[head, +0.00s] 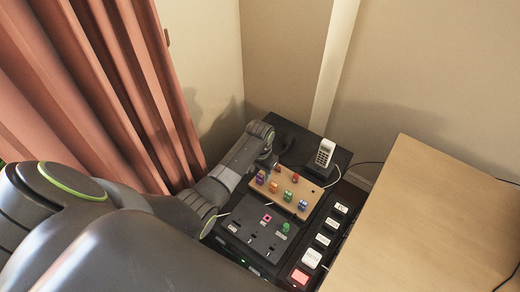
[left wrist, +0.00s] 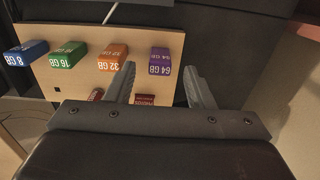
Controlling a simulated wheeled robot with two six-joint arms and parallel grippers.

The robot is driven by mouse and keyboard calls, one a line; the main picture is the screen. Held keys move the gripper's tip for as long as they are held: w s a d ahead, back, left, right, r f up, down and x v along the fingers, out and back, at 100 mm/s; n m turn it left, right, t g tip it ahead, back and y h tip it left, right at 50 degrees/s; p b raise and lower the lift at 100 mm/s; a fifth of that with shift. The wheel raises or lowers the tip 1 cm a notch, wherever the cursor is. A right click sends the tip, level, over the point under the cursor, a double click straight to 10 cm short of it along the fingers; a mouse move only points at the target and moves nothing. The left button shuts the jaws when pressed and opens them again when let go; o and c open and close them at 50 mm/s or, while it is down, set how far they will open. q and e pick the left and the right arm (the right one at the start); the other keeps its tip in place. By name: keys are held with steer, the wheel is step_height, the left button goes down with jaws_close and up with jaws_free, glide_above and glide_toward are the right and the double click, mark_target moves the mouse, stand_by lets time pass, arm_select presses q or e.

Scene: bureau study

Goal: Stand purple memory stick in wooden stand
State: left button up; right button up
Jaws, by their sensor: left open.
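The purple memory stick (head: 260,178), marked 64 GB, is at the left end of the front row on the wooden stand (head: 283,196). It also shows in the left wrist view (left wrist: 159,62), beside the orange stick (left wrist: 109,60). It looks upright in the stand; how deep it sits is hidden. My left gripper (head: 270,164) is over the back left of the stand. In the left wrist view its fingers (left wrist: 158,80) are apart, with the purple stick beyond and between the tips and nothing gripped. My right gripper is not in view.
Green (left wrist: 65,53) and blue (left wrist: 27,55) sticks continue the row. Red sticks (head: 295,178) stand behind, near an empty hole (head: 312,190). A white phone (head: 325,152) stands behind. A black socket block (head: 258,240) with a green stick (head: 285,228) is in front. A wooden desk (head: 430,220) is right.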

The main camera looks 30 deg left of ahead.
mark_target(260, 176)
arm_select(q)
step_height(260, 176, up, 14)
stand_by(0.3)
